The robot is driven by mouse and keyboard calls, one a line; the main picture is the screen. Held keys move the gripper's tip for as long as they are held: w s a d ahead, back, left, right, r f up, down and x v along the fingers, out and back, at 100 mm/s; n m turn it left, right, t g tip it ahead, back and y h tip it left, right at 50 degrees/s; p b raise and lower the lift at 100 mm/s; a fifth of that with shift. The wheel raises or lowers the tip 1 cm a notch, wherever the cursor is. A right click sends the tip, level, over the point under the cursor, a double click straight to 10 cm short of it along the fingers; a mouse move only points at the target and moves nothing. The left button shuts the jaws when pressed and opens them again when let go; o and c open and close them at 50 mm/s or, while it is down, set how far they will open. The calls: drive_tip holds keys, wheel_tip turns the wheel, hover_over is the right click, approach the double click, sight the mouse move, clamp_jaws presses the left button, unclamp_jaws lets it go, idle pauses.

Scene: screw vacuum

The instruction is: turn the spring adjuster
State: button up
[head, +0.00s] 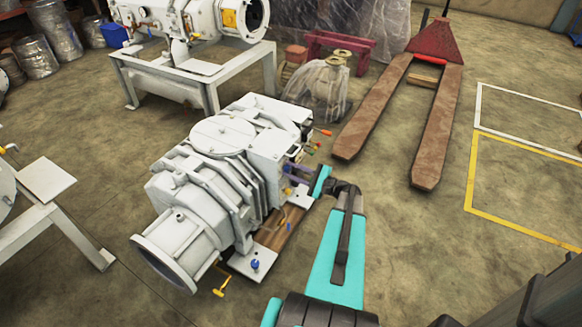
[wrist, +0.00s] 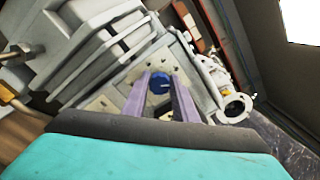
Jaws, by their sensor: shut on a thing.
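The white screw vacuum pump (head: 215,165) sits on the floor in the middle of the head view. In the wrist view a round blue knob (wrist: 160,85), which looks like the spring adjuster, sits on the pump's end plate. My gripper (wrist: 161,79) has its two purple fingers on either side of this knob and is shut on it. In the head view my gripper (head: 290,172) reaches the right end of the pump. The knob it holds cannot be made out there.
Small red, orange and green handles (head: 318,140) stick out just above my gripper. A yellow handle (head: 222,289) and another blue knob (head: 255,264) are at the pump's front. A pallet truck (head: 370,105) stands behind.

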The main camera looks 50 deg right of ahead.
drive_tip(key=shift+m+p, duration=1.15)
drive_tip(key=shift+m, duration=0.35)
drive_tip(key=shift+f, duration=0.1)
drive_tip(key=o, duration=1)
drive_tip(key=shift+o, duration=0.2)
drive_tip(key=shift+s+d, duration=0.1)
drive_tip(key=v, duration=1.3)
drive_tip(key=shift+s+p, duration=0.3)
drive_tip(key=shift+s, duration=0.05)
